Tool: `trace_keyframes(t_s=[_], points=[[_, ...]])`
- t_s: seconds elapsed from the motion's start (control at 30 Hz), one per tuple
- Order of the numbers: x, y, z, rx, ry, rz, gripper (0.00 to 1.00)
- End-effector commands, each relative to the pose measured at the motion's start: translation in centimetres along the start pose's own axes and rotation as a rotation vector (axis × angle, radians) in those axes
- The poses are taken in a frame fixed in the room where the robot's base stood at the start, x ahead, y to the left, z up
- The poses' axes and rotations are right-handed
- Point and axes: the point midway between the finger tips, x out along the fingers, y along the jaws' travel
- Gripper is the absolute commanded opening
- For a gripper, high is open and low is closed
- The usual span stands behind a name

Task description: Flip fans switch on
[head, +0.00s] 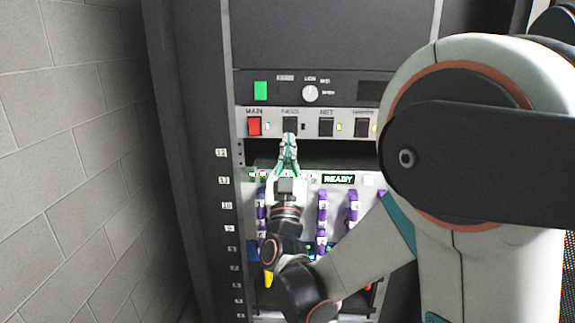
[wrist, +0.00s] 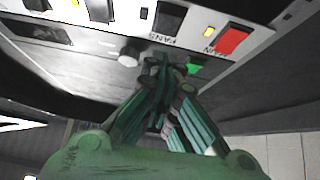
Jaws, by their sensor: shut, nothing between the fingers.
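The fans switch (head: 290,124) is a black rocker under the label FANS on a light grey switch strip in the rack. It also shows in the wrist view (wrist: 169,17), above my fingertips in the picture. My gripper (head: 288,137) is shut and empty, its green fingertips together at the lower edge of the fans switch in the head view. Whether they touch it I cannot tell. In the wrist view the fingertips (wrist: 166,64) show close to the panel face. A small dark lamp (head: 303,127) sits right of the switch. The rocker's tilt is unclear.
The red main switch (head: 254,126) is left of the fans switch, and the black net switch (head: 326,127) is right. A panel above has a green button (head: 261,91) and a white knob (head: 310,93). Purple cables (head: 322,215) hang below. A block wall (head: 70,150) stands left.

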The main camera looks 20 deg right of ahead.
Motion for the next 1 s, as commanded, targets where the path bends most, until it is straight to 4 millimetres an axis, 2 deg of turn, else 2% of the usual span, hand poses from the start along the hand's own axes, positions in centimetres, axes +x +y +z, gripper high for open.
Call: trace_keyframes(t_s=[0.1,0.33,0.83,1.0], points=[[2.0,0.0,0.5,0.000,-0.001,0.001,0.00],[3.8,0.0,2.5,0.000,-0.001,0.000,0.00],[4.3,0.0,2.9,0.001,0.002,0.000,0.00],[4.4,0.0,3.9,-0.001,0.060,0.002,0.00]])
